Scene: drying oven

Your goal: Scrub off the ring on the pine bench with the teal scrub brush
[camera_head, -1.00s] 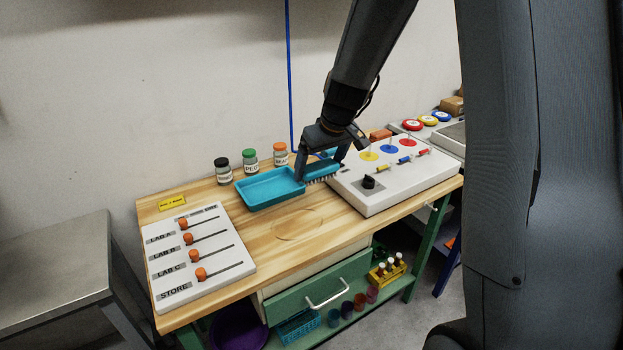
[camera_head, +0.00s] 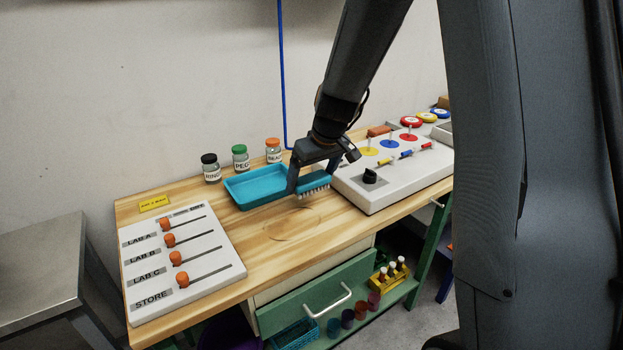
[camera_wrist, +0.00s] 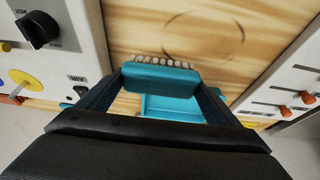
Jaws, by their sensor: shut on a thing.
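The teal scrub brush (camera_head: 314,184) is held in my gripper (camera_head: 312,182), its pale bristles pointing down over the bench. In the wrist view the brush (camera_wrist: 160,76) spans between the fingers of my gripper (camera_wrist: 158,82), bristles toward the ring. The ring (camera_head: 293,224) is a faint brownish circle on the bare wood of the pine bench (camera_head: 262,262), just left of and nearer than the brush. The ring also shows in the wrist view (camera_wrist: 204,38), apart from the bristles. I cannot tell exactly how high the bristles are above the wood.
A blue tray (camera_head: 243,203) lies behind the ring, with several lidded jars (camera_head: 240,160) behind it. A white slider panel (camera_head: 150,285) stands left, a white knob-and-peg panel (camera_head: 375,201) right. The wood around the ring is clear.

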